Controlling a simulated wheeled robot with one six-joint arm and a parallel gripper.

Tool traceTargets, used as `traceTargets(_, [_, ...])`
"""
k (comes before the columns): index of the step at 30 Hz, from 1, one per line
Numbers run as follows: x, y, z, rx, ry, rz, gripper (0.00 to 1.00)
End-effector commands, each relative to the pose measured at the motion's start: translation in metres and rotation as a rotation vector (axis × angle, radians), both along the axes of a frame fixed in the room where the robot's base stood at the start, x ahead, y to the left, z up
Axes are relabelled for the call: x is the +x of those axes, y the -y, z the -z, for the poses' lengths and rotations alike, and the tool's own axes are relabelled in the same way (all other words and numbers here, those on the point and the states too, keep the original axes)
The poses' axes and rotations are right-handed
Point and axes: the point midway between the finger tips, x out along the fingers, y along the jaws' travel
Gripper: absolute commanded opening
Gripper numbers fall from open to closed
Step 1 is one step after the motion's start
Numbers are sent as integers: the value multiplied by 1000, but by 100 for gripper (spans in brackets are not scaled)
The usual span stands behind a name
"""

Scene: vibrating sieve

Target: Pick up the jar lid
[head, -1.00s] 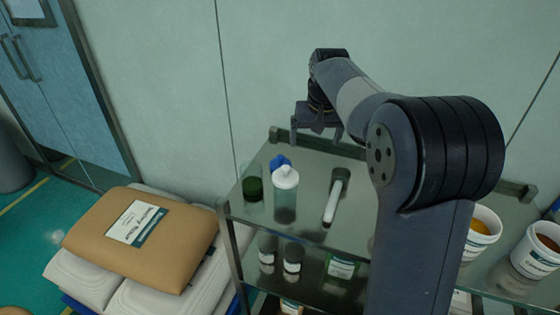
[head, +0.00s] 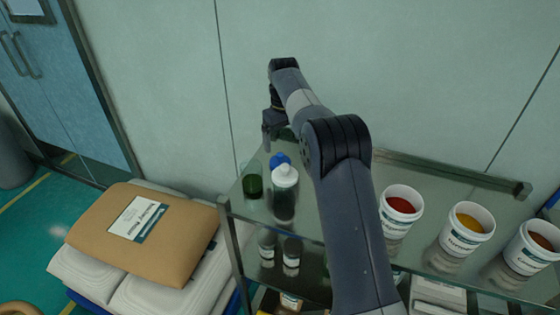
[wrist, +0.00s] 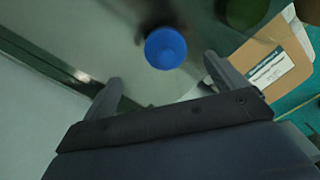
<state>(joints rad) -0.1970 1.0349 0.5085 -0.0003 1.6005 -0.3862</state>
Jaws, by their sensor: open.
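The jar lid appears to be the round blue lid (head: 279,159) on the top shelf (head: 455,188), partly hidden behind a white-capped bottle (head: 284,195). A glass with green contents (head: 253,187) stands to its left. In the wrist view the blue lid (wrist: 165,48) shows as a full disc just beyond the space between the fingertips. What lies directly under the lid is hard to tell. My gripper (head: 268,138) is open and empty, above and behind the lid near the wall. Its two spread fingers also show in the wrist view (wrist: 162,70).
Several white tubs stand on the right of the shelf, including a red-filled tub (head: 401,208). A raised rail (head: 455,172) runs along the back edge. A brown sack (head: 150,230) lies on white sacks at the left. Small bottles (head: 268,248) stand on the lower shelf.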

Motion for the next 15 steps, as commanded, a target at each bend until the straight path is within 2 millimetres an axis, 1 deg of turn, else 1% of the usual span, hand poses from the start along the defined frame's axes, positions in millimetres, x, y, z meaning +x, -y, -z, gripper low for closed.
traceTargets(1, [0, 0, 9, -1, -3, 0, 91])
traceTargets(3, [0, 0, 17, 0, 0, 1, 91])
traceTargets(8, [-1, -1, 27, 1, 1, 1, 91])
traceTargets(11, [-3, -3, 37, 0, -1, 1, 91])
traceTargets(15, [-6, -6, 59, 0, -2, 3, 91])
